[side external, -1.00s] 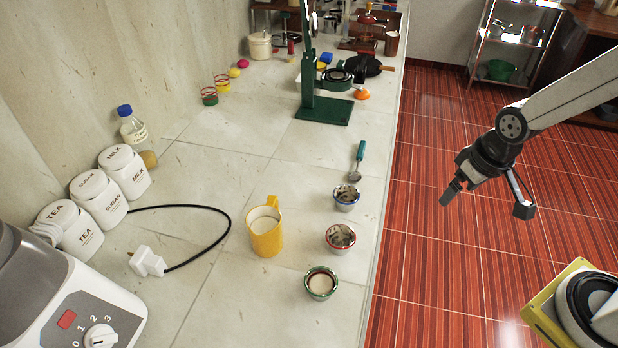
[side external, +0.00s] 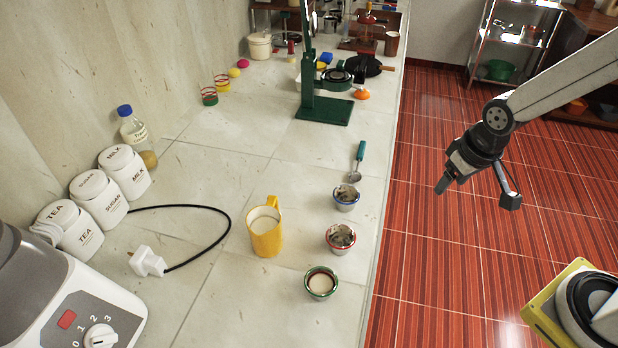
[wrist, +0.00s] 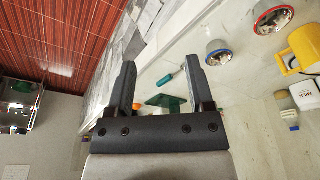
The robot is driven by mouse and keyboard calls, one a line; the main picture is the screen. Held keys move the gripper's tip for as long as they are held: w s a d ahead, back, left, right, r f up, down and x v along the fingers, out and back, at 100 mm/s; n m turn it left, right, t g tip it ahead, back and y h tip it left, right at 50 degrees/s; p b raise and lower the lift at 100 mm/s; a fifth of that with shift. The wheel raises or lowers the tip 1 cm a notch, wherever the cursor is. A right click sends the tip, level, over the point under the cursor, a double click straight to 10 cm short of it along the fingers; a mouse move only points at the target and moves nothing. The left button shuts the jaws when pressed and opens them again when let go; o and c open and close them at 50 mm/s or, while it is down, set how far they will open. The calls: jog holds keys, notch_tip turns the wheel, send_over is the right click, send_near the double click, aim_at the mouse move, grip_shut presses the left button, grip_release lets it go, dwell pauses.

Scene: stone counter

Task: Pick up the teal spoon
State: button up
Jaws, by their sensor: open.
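The teal spoon (side external: 358,160) lies on the stone counter near its right edge, just behind the blue-rimmed cup, with its handle pointing away and its bowl toward the cup. In the wrist view its teal handle (wrist: 165,80) shows between the fingers; its bowl is hard to make out there. My gripper (side external: 476,196) is open and empty. It is out over the red floor, to the right of the counter edge and apart from the spoon. Its two fingers also show in the wrist view (wrist: 160,82).
A blue-rimmed cup (side external: 345,197), a red-rimmed cup (side external: 340,238) and a green-rimmed cup (side external: 321,283) stand along the counter edge. A yellow mug (side external: 266,230) stands left of them. A green stand (side external: 323,108) is behind the spoon. Counter left of the spoon is clear.

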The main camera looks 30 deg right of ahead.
jog(key=w+f+m+h, duration=0.15)
jog(key=w+m, duration=0.25)
jog(key=w, duration=1)
jog(key=m+h, duration=0.2)
jog(key=m, duration=0.2)
send_near(360, 154)
jog(key=shift+w+d+f+t+y, duration=0.15)
jog(key=shift+d+f+t+y, duration=0.2)
jog(key=shift+d, duration=0.2)
jog(key=shift+x, duration=1.35)
jog(key=shift+s+x, duration=0.15)
jog(key=shift+x, duration=1.15)
jog(key=shift+s+x, duration=0.1)
jog(key=shift+x, duration=1.2)
jog(key=shift+f, duration=0.1)
jog(key=shift+a, duration=0.1)
grip_shut()
